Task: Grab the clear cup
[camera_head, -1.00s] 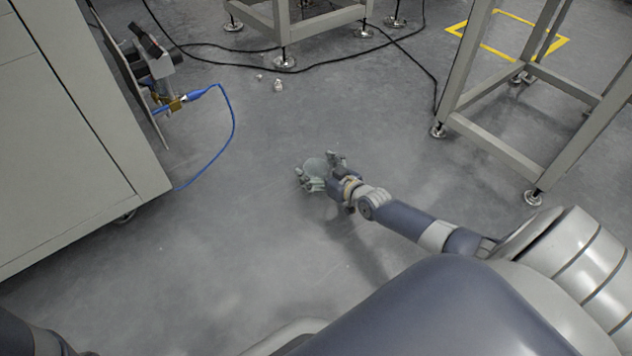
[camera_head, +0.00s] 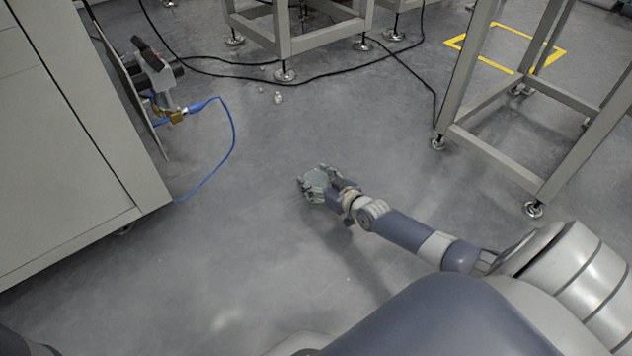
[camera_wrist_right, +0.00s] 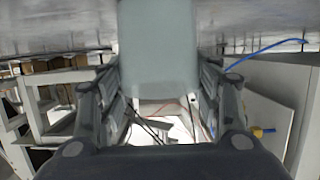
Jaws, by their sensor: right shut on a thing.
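The clear cup (camera_head: 317,179) is between the fingers of my right gripper (camera_head: 316,183), over the grey floor in the middle of the head view. In the right wrist view the cup (camera_wrist_right: 158,45) is a pale, see-through shape at the top centre. The fingers of my right gripper (camera_wrist_right: 160,95) reach up on both sides of it. The gripper is shut on the cup. Its fingers partly hide the cup in the head view. My left gripper is not in view.
A grey cabinet (camera_head: 60,130) stands at the left, with a blue cable (camera_head: 233,130) beside it. Grey metal frames (camera_head: 500,140) stand at the back and right. Black cables (camera_head: 330,77) and small white bits (camera_head: 278,98) lie on the floor. The middle floor is clear.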

